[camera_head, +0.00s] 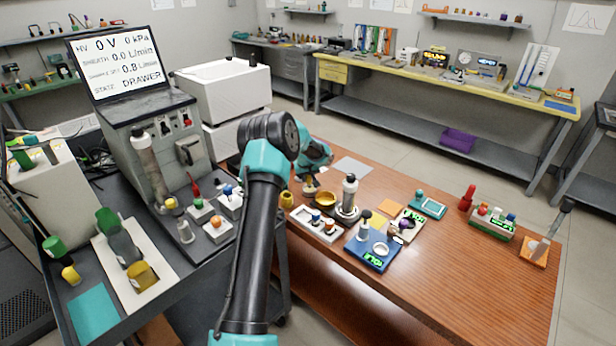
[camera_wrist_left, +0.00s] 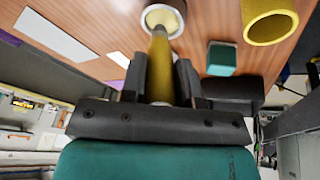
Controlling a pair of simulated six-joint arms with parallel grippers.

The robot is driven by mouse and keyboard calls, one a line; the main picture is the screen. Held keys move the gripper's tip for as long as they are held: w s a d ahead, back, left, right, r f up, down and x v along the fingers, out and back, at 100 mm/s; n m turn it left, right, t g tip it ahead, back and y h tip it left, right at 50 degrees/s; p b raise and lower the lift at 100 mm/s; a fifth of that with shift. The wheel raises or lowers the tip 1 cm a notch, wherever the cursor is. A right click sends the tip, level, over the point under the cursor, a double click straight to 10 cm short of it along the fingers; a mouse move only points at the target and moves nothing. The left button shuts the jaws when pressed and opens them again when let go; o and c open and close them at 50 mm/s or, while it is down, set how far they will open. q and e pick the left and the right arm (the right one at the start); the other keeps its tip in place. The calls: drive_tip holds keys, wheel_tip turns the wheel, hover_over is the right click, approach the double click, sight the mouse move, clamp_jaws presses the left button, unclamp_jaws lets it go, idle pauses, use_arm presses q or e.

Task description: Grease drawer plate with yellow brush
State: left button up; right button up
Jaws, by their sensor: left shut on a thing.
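My left gripper (camera_wrist_left: 160,80) is shut on the yellow brush (camera_wrist_left: 160,65) in the left wrist view. The brush's far end is at the mouth of a round white pot (camera_wrist_left: 164,18) with a yellow inside; I cannot tell whether it touches the contents. In the head view my left arm's black and teal links hide the fingers and most of the brush. I cannot single out the drawer plate with certainty. My right gripper is not in view.
On the wooden table (camera_head: 480,280) stand a gold bowl (camera_head: 326,200), a grey bottle (camera_head: 349,195), a white tray (camera_head: 316,222) and a blue scale (camera_head: 373,253). The instrument with the screen (camera_head: 119,65) reads "DRAWER". The table's front right is clear.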

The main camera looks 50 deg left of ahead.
use_arm(q)
drive_tip(key=shift+f, duration=0.6)
idle(1.1)
drive_tip(key=shift+r, duration=0.15)
drive_tip(key=shift+r, duration=3.4)
drive_tip(key=shift+d, duration=0.1)
